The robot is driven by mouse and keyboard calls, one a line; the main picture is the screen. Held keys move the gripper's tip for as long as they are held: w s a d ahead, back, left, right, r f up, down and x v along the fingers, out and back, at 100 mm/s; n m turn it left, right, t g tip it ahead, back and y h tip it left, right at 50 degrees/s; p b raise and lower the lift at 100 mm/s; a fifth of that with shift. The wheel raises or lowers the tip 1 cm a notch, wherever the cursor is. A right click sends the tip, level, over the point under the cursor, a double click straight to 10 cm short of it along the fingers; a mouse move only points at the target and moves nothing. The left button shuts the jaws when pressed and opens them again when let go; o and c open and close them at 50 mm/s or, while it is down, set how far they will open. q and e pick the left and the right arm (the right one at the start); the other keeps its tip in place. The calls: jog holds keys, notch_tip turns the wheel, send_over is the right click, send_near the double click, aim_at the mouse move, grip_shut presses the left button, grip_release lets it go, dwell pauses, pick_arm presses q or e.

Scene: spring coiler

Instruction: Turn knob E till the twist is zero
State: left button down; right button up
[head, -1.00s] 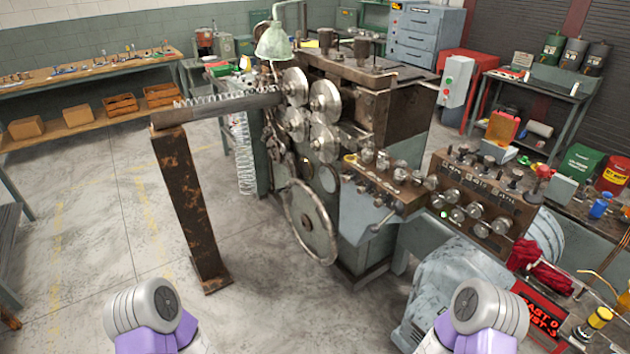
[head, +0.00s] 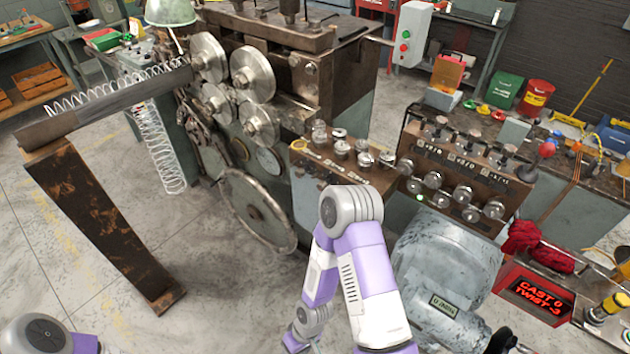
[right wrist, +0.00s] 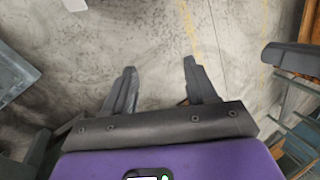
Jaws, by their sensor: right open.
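The right control box (head: 450,170) carries several round metal knobs (head: 463,194) on its front and a small green light. The left control box (head: 335,172) also has several metal knobs on top. Lettering is too small to tell which knob is E. The red-lit display (head: 541,296) reads CAST 0 and TWIST -3. My right gripper (right wrist: 161,85) is open and empty above the concrete floor in the right wrist view, touching no knob. In the head view my right arm rises before the left box, its gripper not showing. My left gripper is not in view.
The spring coiler (head: 285,80) with its rollers and handwheel (head: 258,212) stands at centre left. A rusty post (head: 100,225) supports the spring trough. A grey motor housing (head: 445,280) sits below the right box. Red cloth (head: 535,245) lies beside the display.

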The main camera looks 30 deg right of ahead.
aim_at(320, 188)
jog(key=w+d+r+n+h+b, duration=0.1)
jog(key=w+d+r+n+h, duration=0.2)
jog(key=w+d+n+h, duration=0.45)
jog(key=w+d+r+n+h+b, duration=0.1)
jog(key=w+d+r+n+h, duration=0.3)
jog(key=d+n, duration=0.55)
jog(key=w+r+n+t+h, duration=0.7)
jog(key=w+r+t+h, duration=0.15)
jog(key=w+r, duration=0.9)
jog(key=shift+h, duration=0.3)
jog(key=d, duration=0.2)
jog(key=d+r, duration=0.1)
jog(key=d, duration=0.1)
jog(key=w+d, duration=0.1)
jog(key=d, duration=0.2)
jog(key=shift+w+r+b, duration=0.1)
jog(key=shift+r+b, duration=0.25)
jog(key=shift+r, duration=0.05)
jog(key=shift+c, duration=0.2)
